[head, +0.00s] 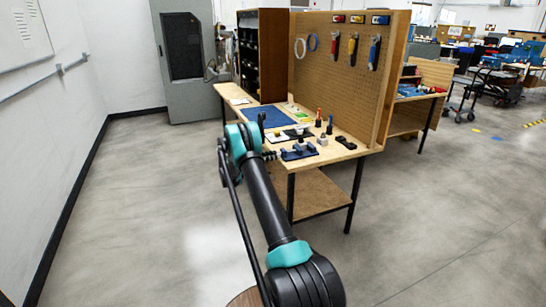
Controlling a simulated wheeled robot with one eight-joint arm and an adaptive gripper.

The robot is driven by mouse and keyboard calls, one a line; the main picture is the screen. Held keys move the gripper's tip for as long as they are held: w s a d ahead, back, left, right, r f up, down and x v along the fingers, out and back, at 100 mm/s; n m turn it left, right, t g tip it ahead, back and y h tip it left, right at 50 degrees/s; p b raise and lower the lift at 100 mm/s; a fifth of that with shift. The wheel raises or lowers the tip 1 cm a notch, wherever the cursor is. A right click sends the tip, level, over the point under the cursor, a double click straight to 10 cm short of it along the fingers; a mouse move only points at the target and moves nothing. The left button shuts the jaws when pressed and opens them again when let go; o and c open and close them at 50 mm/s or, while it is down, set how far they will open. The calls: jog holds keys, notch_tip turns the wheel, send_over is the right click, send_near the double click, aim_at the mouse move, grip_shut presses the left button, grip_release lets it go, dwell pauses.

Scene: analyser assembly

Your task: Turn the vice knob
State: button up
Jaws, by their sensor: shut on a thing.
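A small dark blue vice (299,152) stands near the front edge of the wooden workbench, in the middle of the head view. My arm reaches up to the bench from below, and my gripper (271,155) is at the vice's left side, level with it. The gripper is shut on the vice knob, which is small and mostly hidden by the dark fingers. I cannot make out the knob's angle.
A blue mat (270,117) lies on the workbench (350,151) to the left. Small parts and upright screwdrivers (318,117) stand behind and right of the vice. A pegboard (340,90) with hanging tools closes the bench's back. The floor in front is clear.

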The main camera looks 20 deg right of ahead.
jog(key=m, duration=0.4)
jog(key=shift+f+m, duration=0.1)
jog(key=shift+m, duration=0.2)
jog(key=m, duration=0.4)
jog(key=shift+m, duration=0.3)
jog(key=m, duration=0.4)
jog(key=shift+m+h, duration=0.3)
jog(key=shift+w+m, duration=0.1)
jog(key=shift+m, duration=1.7)
jog(key=shift+g, duration=0.3)
jog(key=o, duration=1.2)
jog(key=shift+c, duration=0.2)
jog(key=a, duration=1.2)
jog(key=shift+s+f, duration=0.15)
jog(key=shift+s, duration=0.15)
